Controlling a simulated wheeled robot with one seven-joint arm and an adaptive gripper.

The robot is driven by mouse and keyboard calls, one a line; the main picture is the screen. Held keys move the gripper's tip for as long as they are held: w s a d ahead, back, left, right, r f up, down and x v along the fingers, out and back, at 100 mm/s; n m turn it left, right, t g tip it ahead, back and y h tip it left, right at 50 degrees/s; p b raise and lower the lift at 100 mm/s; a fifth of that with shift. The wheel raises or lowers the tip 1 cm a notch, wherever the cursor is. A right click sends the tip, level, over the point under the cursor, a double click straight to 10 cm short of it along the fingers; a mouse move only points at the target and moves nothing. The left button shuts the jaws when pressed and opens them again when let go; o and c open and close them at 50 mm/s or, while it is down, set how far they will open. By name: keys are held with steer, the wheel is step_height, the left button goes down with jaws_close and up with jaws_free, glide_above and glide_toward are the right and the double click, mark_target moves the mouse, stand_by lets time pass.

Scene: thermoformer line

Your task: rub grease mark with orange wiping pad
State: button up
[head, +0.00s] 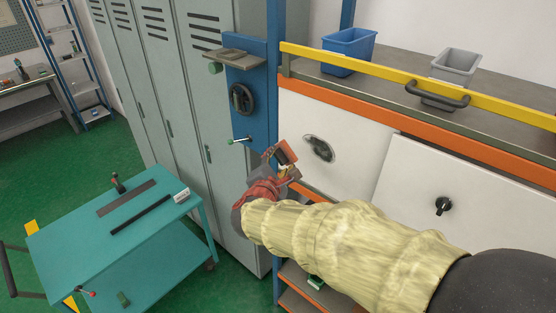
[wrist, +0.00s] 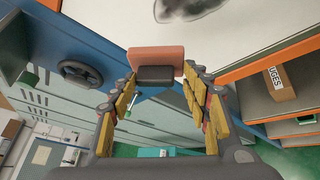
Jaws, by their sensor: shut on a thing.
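The grease mark (head: 319,149) is a dark grey smudge on the white panel of the machine. It also shows at the top edge of the wrist view (wrist: 188,8), partly cut off. My gripper (head: 282,166) is just left of the mark in the head view. In the wrist view my gripper (wrist: 164,80) is shut on the orange wiping pad (wrist: 157,57), which has a dark grey grip block. The pad also shows in the head view (head: 286,153). The pad appears apart from the mark; the exact gap to the panel is hard to tell.
A white door with a black knob (head: 443,206) is right of the mark. A yellow rail (head: 400,82) with a dark handle runs above. A blue post carries a black handwheel (head: 242,98) and a lever (head: 238,141). A teal cart (head: 68,236) stands at lower left.

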mark_target(294, 153)
steer(key=shift+w+d, duration=0.8)
steer(key=shift+w, duration=0.2)
steer(key=shift+w+d, duration=0.8)
steer(key=shift+w, duration=0.15)
steer(key=shift+w+d+b, duration=0.45)
steer(key=shift+w+d, duration=0.15)
steer(key=shift+w, duration=0.2)
steer(key=s+d+b, duration=0.2)
steer(key=d, duration=0.1)
steer(key=s+d+b, duration=0.5)
steer(key=d+b, duration=0.1)
steer(key=shift+s+d, duration=0.25)
stand_by(0.8)
steer(key=shift+a, duration=0.1)
steer(key=shift+w+a+b, duration=0.35)
steer(key=shift+w+a, duration=0.9)
steer(key=shift+a, duration=0.3)
steer(key=shift+w+a+b, duration=0.35)
steer(key=shift+w+a, duration=0.9)
steer(key=shift+a, duration=0.35)
steer(key=shift+w+a+b, duration=0.35)
steer(key=shift+w+a, duration=0.9)
steer(key=shift+a, duration=0.3)
steer(key=shift+s+d+r+b, duration=0.25)
steer(key=shift+s+d+b, duration=0.25)
steer(key=shift+s+d, duration=0.3)
steer(key=shift+s+d+r+b, duration=0.25)
steer(key=shift+s+d+b, duration=0.25)
steer(key=shift+d, duration=0.45)
